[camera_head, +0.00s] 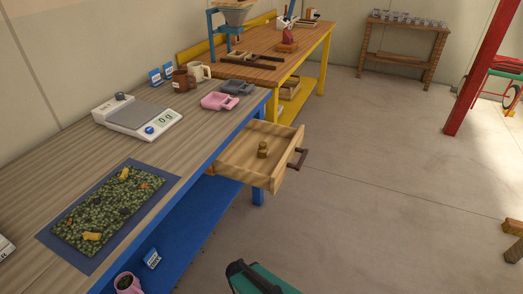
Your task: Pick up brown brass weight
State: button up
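A small brown-gold brass weight (263,150) stands upright in the open wooden drawer (232,158), which is pulled out from under the blue-framed workbench. Its knob top shows, and clear drawer floor lies around it. The drawer has a dark handle (299,158) on its front.
The workbench (165,152) carries a white scale (125,128), a mat of green beans (50,236), mugs (182,82) and pink (220,101) and grey scoops (236,87). A teal and black shape (262,280) is cut off at the bottom edge. Floor right of the drawer is clear.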

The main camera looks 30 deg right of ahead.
aim_at(263, 152)
jog(key=k, duration=0.15)
jog(key=u, duration=2.8)
jog(key=k, duration=1.05)
jog(key=z, duration=0.5)
